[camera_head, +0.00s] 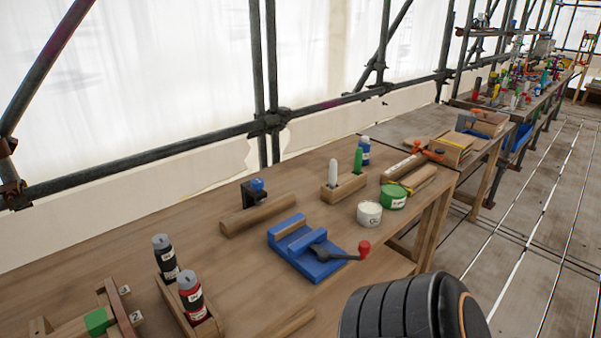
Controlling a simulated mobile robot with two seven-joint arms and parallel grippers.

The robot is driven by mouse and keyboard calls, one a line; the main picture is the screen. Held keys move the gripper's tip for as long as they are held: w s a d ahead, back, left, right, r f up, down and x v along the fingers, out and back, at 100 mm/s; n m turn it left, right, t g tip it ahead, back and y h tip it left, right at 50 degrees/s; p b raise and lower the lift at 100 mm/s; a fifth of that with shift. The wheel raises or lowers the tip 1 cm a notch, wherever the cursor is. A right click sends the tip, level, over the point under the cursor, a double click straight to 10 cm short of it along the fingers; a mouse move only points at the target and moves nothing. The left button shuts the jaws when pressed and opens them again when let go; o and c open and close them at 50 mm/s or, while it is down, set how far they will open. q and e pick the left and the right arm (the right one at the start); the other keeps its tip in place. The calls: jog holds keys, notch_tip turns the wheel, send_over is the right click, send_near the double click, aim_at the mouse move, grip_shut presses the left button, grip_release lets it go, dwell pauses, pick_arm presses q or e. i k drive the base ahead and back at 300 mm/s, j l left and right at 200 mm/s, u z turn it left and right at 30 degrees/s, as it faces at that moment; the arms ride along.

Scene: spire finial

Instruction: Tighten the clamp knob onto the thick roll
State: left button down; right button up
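A small black clamp (248,196) with a round blue knob (257,184) stands on the wooden workbench. It is just behind a thick brown roll (258,215) that lies on the bench; I cannot tell whether they touch. A blue vise (312,262) in front of them has a dark handle ending in a red knob (364,248). Two more roll-like pieces, one pale (404,166) and one brown (421,179), lie at the bench's right end beside an orange-handled clamp (420,152). Neither of my grippers is in view.
A white tub (369,213), a green tin (393,196) and a block holding upright sticks (344,188) stand right of centre. Labelled bottles (189,296) stand front left. Scaffold pipes run behind. My own black arm part covers the bottom right.

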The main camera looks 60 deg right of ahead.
aim_at(257, 185)
jog(key=j+z, duration=0.1)
jog(key=z, duration=1.65)
jog(key=l+u, duration=0.1)
jog(key=u, duration=0.25)
jog(key=l+u, duration=0.15)
jog(key=u, duration=0.2)
jog(key=l+u, duration=0.2)
jog(key=u, duration=0.15)
jog(key=l+u, duration=0.2)
jog(key=u, duration=0.15)
jog(key=l+u, duration=0.25)
jog(key=l, duration=0.2)
jog(key=k+l+u, duration=0.1)
jog(key=l+u, duration=0.15)
jog(key=l, duration=0.2)
jog(key=k+l, duration=0.1)
jog(key=l, duration=0.2)
jog(key=k+l+u, duration=0.1)
jog(key=l, duration=0.45)
jog(key=k+u, duration=0.05)
